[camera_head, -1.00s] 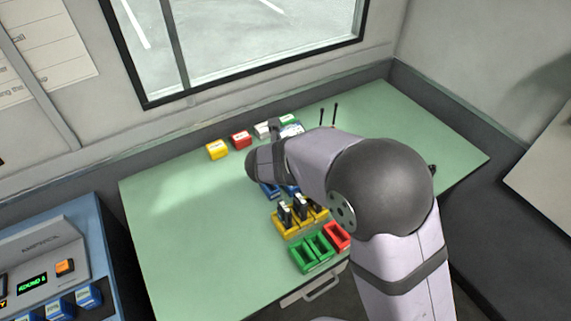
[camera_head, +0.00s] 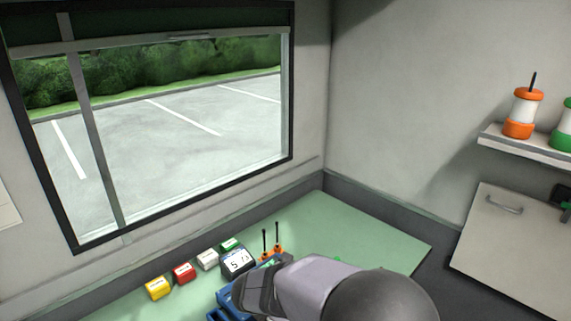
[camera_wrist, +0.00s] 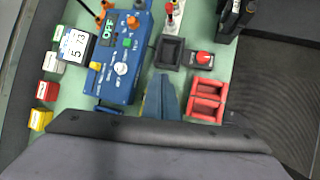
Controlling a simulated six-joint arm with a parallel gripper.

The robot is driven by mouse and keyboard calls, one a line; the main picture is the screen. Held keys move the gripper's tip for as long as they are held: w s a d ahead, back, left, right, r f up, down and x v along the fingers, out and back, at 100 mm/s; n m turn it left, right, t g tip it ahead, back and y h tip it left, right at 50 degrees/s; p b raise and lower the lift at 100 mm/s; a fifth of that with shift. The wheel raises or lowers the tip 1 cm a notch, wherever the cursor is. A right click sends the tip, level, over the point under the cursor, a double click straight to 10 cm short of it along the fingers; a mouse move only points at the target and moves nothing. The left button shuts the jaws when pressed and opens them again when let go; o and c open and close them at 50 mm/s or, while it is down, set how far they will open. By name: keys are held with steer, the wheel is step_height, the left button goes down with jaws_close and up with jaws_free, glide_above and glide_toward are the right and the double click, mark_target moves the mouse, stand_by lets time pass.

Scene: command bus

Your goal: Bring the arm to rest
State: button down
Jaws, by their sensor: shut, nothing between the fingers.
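The blue console (camera_wrist: 122,85) has a green display. A display box (camera_head: 238,262) stands beside yellow (camera_head: 158,288), red, white and green blocks along the window wall. A black tray (camera_wrist: 169,52), red button box (camera_wrist: 203,58) and red bins (camera_wrist: 207,100) are close by.

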steer(key=s+d+m+g, duration=0.3)
steer(key=s+d+m, duration=0.3)
steer(key=d+m, duration=0.4)
steer(key=s+d+f+m+g+y, duration=0.1)
steer(key=s+d+m, duration=0.2)
steer(key=s+m, duration=0.4)
steer(key=s+d+m+g+y, duration=0.1)
steer(key=s+d+m, duration=0.3)
steer(key=s+m, duration=0.4)
steer(key=m+g, duration=0.1)
steer(key=m, duration=0.1)
steer(key=shift+f+m+g, duration=0.3)
steer(key=shift+f, duration=0.1)
steer(key=c, duration=2.5)
jaws_free()
